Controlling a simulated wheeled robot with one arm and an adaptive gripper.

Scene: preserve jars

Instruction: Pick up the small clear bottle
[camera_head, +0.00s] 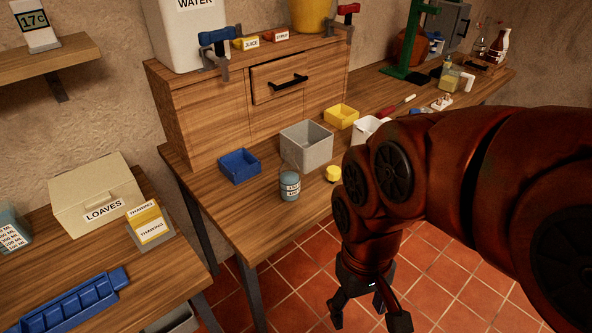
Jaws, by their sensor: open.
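A clear bottle-like vessel (480,44) stands at the far right end of the long wooden counter, small and hard to make out. I cannot tell for sure that it is the small clear bottle. A small blue-grey labelled jar (290,187) stands upright near the counter's front edge. My gripper (369,318) points down in front of the counter, over the tiled floor. Its fingers are spread and nothing shows between them. It is apart from both vessels, and my arm hides part of the counter's right side.
A blue bin (239,166), a grey bin (306,146), a yellow bin (341,117) and a yellow-topped item (333,174) stand on the counter. A red-and-white bottle (499,46) and a green stand (408,45) are farther right. A loaves box (96,195) sits on the left table.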

